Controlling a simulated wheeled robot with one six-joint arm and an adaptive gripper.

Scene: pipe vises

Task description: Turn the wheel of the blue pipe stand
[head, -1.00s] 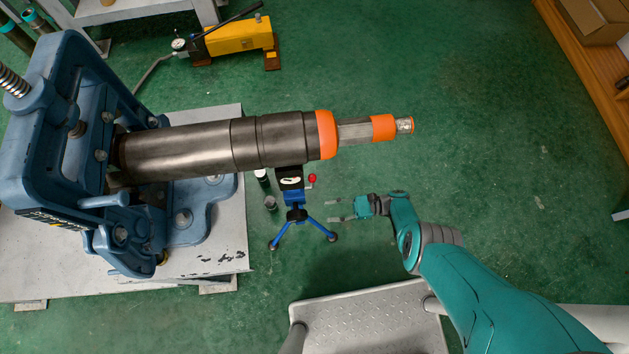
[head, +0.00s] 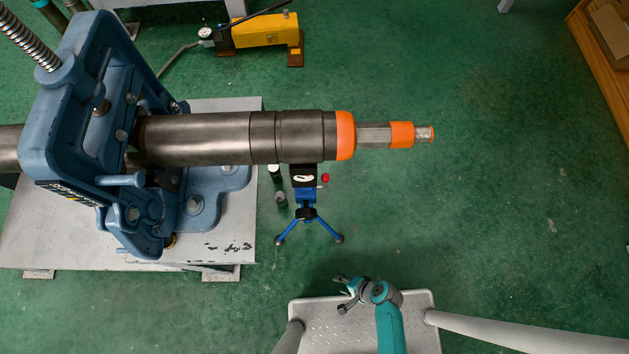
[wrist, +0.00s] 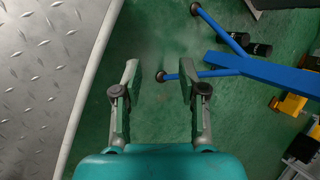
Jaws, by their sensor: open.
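The blue pipe stand (head: 306,198) stands on the green floor on splayed legs, under the end of a thick steel pipe (head: 210,138). A dark round part (head: 306,214) sits where its legs meet, and a small red knob (head: 325,178) sticks out at its upper right. I cannot tell which part is the wheel. My gripper (head: 344,293) is open and empty, below and right of the stand, over the grey plate's edge. In the wrist view, my open fingers (wrist: 158,75) are apart from the stand's blue legs (wrist: 265,71), at upper right; the stand's top is out of view.
A big blue vise (head: 75,130) on a pale base (head: 40,240) grips the pipe at left. A grey tread plate (head: 410,303) lies below my arm. A yellow pump (head: 265,36) stands behind.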

